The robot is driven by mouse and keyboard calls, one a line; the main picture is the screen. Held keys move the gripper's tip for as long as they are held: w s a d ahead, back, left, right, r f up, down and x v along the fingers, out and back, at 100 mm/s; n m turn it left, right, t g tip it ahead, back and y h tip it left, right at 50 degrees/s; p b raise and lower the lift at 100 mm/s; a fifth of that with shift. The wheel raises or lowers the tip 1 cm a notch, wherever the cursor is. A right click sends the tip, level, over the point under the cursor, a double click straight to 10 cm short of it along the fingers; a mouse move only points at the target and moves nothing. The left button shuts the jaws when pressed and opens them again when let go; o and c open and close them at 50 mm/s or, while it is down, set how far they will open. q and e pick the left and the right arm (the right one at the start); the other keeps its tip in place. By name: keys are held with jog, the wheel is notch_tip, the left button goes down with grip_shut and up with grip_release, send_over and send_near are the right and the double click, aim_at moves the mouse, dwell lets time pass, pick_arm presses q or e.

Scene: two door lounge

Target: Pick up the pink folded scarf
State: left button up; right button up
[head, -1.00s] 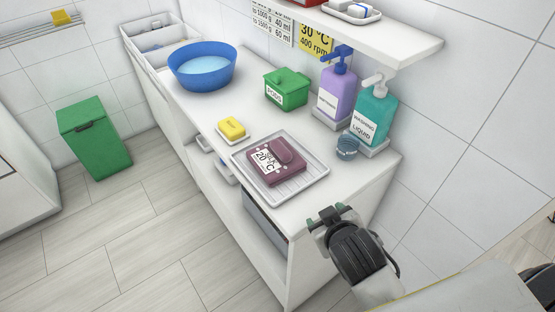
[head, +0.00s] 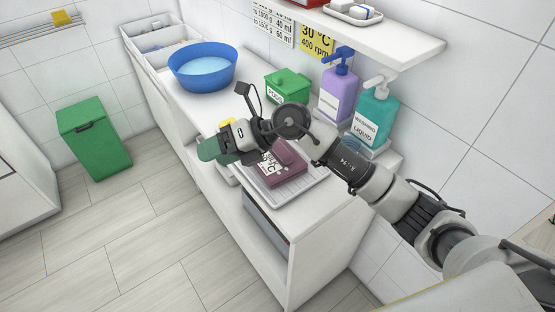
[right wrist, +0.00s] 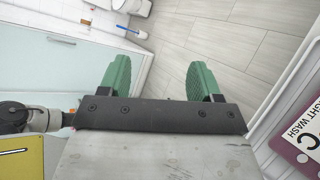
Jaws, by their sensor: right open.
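The pink folded scarf (head: 284,164), a dark pink folded bundle with a white label, lies on a ribbed light grey tray (head: 312,180) at the counter's near end. My right gripper (head: 212,148) is above the counter's front edge, to the left of the scarf, and its arm crosses over the scarf's far side and hides part of it. In the right wrist view, its two green fingers (right wrist: 158,78) are apart with only floor seen between them. The scarf (right wrist: 305,130) shows there at the right edge, outside the fingers. My left gripper is not in view.
A purple bottle (head: 338,95) and a teal bottle (head: 374,115) stand behind the tray, under a wall shelf (head: 390,42). A green box (head: 287,84) and a blue basin (head: 202,70) stand farther back. A yellow block (head: 227,123) is mostly hidden by my gripper.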

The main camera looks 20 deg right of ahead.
jog(key=w+d+f+h, duration=0.2)
jog(key=w+d+h, duration=0.3)
jog(key=d+h, duration=0.3)
jog(key=m+h, duration=0.1)
jog(key=h, duration=0.3)
send_near(282, 148)
jog(key=f, duration=0.2)
jog(key=w+f, duration=0.1)
jog(key=f, duration=0.1)
jog(key=shift+d+p, duration=0.1)
jog(key=shift+p, duration=0.3)
jog(key=f, duration=0.1)
jog(key=f+p, duration=0.1)
jog(key=f, duration=0.1)
jog(key=a+f, duration=0.1)
jog(key=f, duration=0.1)
jog(key=shift+w+f+p, duration=0.25)
jog(key=shift+w+p, duration=0.05)
jog(key=shift+w, duration=0.05)
jog(key=shift+d+f, duration=0.1)
jog(key=shift+f, duration=0.2)
jog(key=shift+c, duration=0.5)
jog(key=c, duration=0.9)
